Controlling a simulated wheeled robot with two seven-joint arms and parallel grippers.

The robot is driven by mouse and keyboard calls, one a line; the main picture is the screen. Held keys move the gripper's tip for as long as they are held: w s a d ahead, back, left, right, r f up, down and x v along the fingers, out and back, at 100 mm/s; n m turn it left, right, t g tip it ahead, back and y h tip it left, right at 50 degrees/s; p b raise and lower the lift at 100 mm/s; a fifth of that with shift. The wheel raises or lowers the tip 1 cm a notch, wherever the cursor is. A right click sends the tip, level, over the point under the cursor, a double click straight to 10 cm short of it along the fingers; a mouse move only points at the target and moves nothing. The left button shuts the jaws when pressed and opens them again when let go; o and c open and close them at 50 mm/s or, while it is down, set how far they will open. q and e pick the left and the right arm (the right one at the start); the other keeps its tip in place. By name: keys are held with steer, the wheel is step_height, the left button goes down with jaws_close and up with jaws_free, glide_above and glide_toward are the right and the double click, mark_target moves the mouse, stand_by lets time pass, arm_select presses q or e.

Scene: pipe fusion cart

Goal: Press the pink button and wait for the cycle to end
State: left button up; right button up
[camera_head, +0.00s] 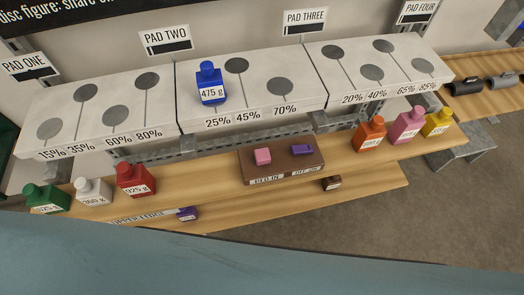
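The pink button (263,156) stands up from the left part of a brown control box (284,166) on the wooden shelf, below the middle pad. A purple button (302,149) is on the right part of the same box. Both have small labels on the box's front edge that are hard to read. Nothing touches the pink button. Whether it is pressed in cannot be told. Neither of my grippers is in view.
A blue 475 g bottle (210,86) stands on the middle white pad (290,92). Green (46,200), white (93,191) and red (136,181) bottles stand left of the box; orange (370,135), pink (407,126) and yellow (437,123) ones stand right. A small brown block (331,183) lies in front.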

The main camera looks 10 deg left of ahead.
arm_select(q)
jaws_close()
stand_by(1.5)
